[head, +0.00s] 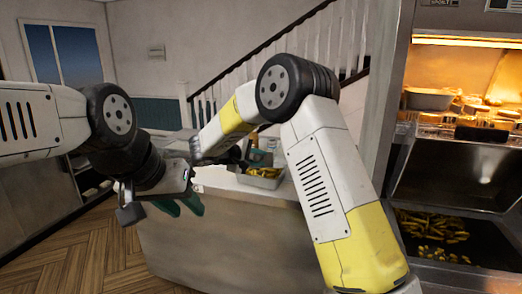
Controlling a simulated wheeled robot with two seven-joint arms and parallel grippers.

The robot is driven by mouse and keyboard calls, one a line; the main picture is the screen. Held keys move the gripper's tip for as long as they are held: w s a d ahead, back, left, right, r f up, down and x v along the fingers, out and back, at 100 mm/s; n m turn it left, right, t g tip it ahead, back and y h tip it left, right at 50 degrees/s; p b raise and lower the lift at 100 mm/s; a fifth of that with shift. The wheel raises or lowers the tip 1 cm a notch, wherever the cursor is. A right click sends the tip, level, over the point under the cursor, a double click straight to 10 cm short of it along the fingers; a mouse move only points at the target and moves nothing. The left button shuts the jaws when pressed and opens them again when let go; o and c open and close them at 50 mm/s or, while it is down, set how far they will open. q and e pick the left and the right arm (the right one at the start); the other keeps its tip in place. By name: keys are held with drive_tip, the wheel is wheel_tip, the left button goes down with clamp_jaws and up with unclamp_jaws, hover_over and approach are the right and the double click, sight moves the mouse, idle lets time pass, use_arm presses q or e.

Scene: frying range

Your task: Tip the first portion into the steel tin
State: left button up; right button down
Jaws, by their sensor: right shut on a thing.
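A grey metal tin (262,183) stands on the counter in the middle of the head view, with yellow fries (264,172) in it. My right gripper (238,163) is at the tin's left side, small and partly hidden by my own forearm. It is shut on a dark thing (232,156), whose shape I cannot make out. I cannot tell whether the dark thing touches the tin. My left gripper (180,205) hangs to the left of the tin, in front of the counter.
The fryer station at the right has a dark hopper (455,175) and a tray (430,245) of loose fries below it. A lit shelf (465,100) holds a pan. Small containers (262,152) stand behind the tin. The wooden floor (85,250) at the left is clear.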

drive_tip(key=shift+s+a+f+m+t+h, duration=0.1)
drive_tip(key=shift+s+f+m+t+h, duration=0.45)
drive_tip(key=shift+s+f+t, duration=0.55)
drive_tip(key=shift+s+r, duration=0.1)
drive_tip(key=shift+s, duration=0.1)
